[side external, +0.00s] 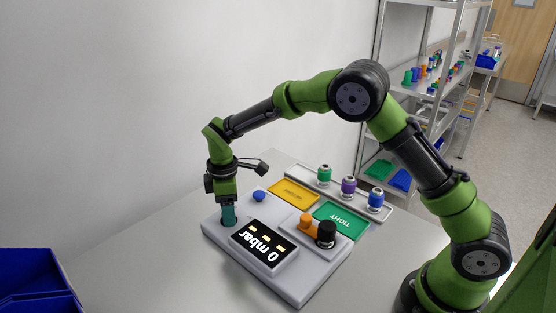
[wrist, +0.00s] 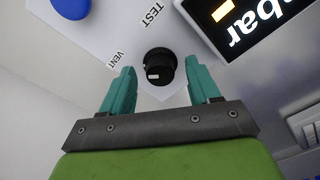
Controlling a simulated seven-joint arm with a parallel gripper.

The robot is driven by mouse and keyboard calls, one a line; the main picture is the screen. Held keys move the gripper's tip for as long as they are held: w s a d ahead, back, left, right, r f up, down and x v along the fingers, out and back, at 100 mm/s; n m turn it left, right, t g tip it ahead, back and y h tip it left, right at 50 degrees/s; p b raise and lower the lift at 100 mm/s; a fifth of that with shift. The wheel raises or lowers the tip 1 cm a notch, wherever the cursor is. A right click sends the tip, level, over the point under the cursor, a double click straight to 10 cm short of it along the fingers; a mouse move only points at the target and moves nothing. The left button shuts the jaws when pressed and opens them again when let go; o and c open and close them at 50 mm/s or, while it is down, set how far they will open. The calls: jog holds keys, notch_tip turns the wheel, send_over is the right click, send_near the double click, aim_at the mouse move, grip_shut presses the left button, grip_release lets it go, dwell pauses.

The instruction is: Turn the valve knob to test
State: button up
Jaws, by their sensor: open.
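The black valve knob (wrist: 160,65) sits on the white panel (wrist: 85,45) in the wrist view, with a small white mark on its near face. The word VENT (wrist: 117,60) is printed to its left and TEST (wrist: 153,15) above it. My gripper (wrist: 160,84) is open, with one teal finger on each side of the knob and visible gaps. In the side external view my gripper (side external: 228,216) points down at the left corner of the grey-white test unit (side external: 300,292), hiding the knob there.
A display (side external: 264,246) reading 0 mbar is close right of my gripper. A blue button (side external: 259,195) is behind it. Orange and black parts (side external: 326,232), a yellow tray (side external: 294,193), a green TIGHT tray (side external: 342,221) and a rack of knobbed parts (side external: 349,187) stand farther right.

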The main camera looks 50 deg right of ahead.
jog(key=shift+f, duration=0.4)
jog(key=shift+c, duration=0.2)
jog(key=c, duration=1)
